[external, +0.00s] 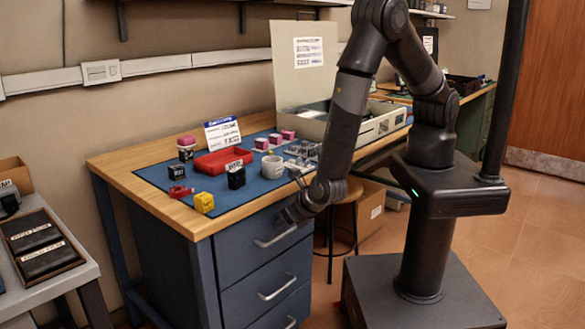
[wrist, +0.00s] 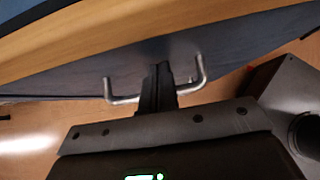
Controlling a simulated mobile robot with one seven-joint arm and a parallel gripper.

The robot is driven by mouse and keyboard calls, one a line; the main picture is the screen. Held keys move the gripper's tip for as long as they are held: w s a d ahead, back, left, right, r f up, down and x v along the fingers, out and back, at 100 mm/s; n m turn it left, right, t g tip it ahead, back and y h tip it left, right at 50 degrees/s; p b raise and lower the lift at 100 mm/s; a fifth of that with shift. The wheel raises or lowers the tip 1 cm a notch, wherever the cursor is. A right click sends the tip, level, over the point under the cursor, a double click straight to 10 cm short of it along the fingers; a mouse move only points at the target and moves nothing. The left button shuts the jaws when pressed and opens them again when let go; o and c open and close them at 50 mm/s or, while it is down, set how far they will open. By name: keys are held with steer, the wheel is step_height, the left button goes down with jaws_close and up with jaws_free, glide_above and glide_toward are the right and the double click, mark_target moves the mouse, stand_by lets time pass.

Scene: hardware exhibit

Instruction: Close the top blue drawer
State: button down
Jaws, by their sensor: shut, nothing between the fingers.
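The top blue drawer (external: 245,249) is in the desk's drawer unit, under the wooden top, in the external view. Its front looks about level with the drawers below; I cannot tell if a small gap is left. Its metal handle (external: 275,238) is a bent bar, seen also in the wrist view (wrist: 126,100). My gripper (external: 289,214) is at the upper right of the drawer front, just below the table edge. In the wrist view my shut gripper (wrist: 158,72) reaches across the handle towards the blue front. Nothing is between the fingers. Contact with the front is unclear.
Two more blue drawers with handles (external: 277,288) lie below. The wooden tabletop (external: 200,222) overhangs my gripper and bears a blue mat with a red tray (external: 222,161), a mug (external: 272,166) and small boxes. A stool (external: 346,200) stands right of the drawers.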

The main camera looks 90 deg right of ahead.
steer(key=shift+w+d, duration=0.35)
steer(key=shift+d, duration=0.1)
steer(key=s+a, duration=0.3)
steer(key=shift+a, duration=0.25)
steer(key=v, duration=1)
steer(key=shift+s+a, duration=0.1)
steer(key=shift+s, duration=0.05)
